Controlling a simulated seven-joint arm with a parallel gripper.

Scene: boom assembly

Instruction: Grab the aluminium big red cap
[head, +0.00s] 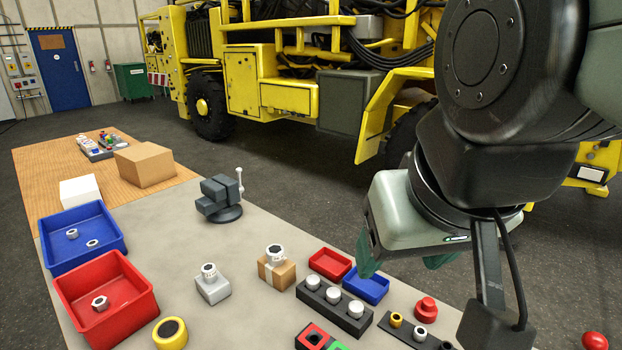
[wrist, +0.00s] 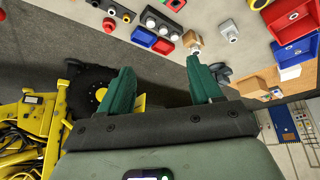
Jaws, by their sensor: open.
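A squat red cap (head: 426,308) with a narrower top stands on the grey table, behind the black strip of small pegs. It is small in the wrist view (wrist: 109,25), at the upper left near the table edge. I cannot tell its material. A second, rounded red piece (head: 595,341) shows at the lower right edge, partly cut off. My gripper (head: 403,270) hangs above the far edge of the table, up and left of the red cap and apart from it. Its green fingers are spread wide with nothing between them in the wrist view (wrist: 162,88).
A black rack with white caps (head: 334,307), a red tray (head: 330,263) and a blue tray (head: 369,286) stand left of the cap. A black peg strip (head: 404,335) lies close in front of it. Red (head: 105,298) and blue (head: 82,238) bins stand at the left.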

